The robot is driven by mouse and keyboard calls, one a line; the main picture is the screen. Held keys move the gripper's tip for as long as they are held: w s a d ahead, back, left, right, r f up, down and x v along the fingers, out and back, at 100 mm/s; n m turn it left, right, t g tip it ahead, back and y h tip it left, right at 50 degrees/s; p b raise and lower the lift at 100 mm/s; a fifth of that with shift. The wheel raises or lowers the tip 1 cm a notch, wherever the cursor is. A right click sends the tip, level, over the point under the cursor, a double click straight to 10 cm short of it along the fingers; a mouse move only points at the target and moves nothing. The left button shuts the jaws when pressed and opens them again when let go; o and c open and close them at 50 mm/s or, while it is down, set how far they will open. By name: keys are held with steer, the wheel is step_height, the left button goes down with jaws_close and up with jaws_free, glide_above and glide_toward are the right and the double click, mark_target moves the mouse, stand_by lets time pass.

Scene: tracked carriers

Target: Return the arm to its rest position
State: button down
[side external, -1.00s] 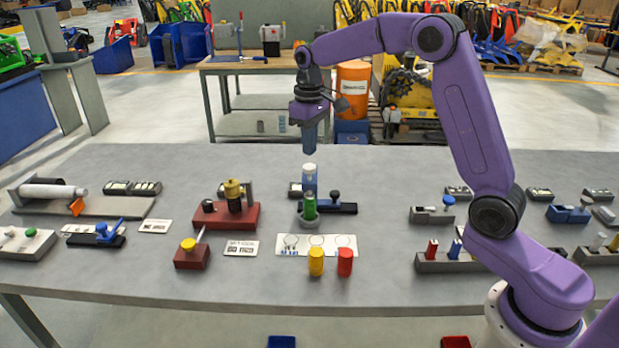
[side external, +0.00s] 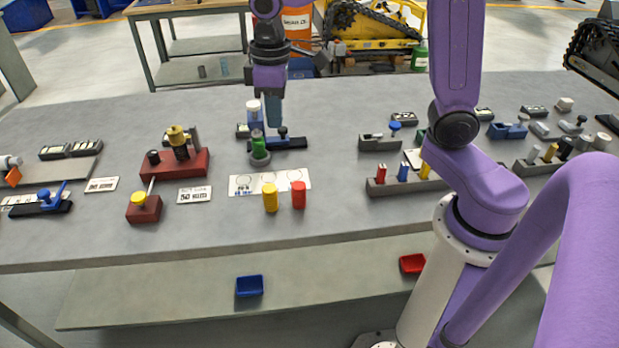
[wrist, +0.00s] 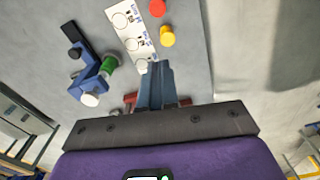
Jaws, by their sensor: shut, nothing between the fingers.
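My gripper (side external: 274,122) points down above the table, its two blue fingers closed together with nothing between them. In the wrist view the gripper (wrist: 156,65) shows the fingers side by side. In the side view the fingers hang just right of a white-capped blue stand (side external: 254,118) with a green cylinder (side external: 258,146) in front. The wrist view shows the stand (wrist: 88,84) and green cylinder (wrist: 109,64) left of the fingers, apart from them. My purple arm reaches from its base at right, bent over the table.
A white card with circles (side external: 242,185) lies in front, with yellow (side external: 270,198) and red (side external: 299,195) cylinders beside it. A dark red fixture (side external: 182,163) stands left. Grey racks (side external: 410,185) stand right. Blue (side external: 249,286) and red (side external: 412,263) bins sit on the lower shelf.

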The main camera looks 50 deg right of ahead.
steer(key=s+d+f+n, duration=0.2)
steer(key=s, duration=0.9)
steer(key=s+d+f+n, duration=0.1)
steer(key=s+d+n, duration=0.1)
steer(key=s, duration=1)
steer(key=shift+f+n, duration=0.35)
steer(key=shift+n, duration=0.45)
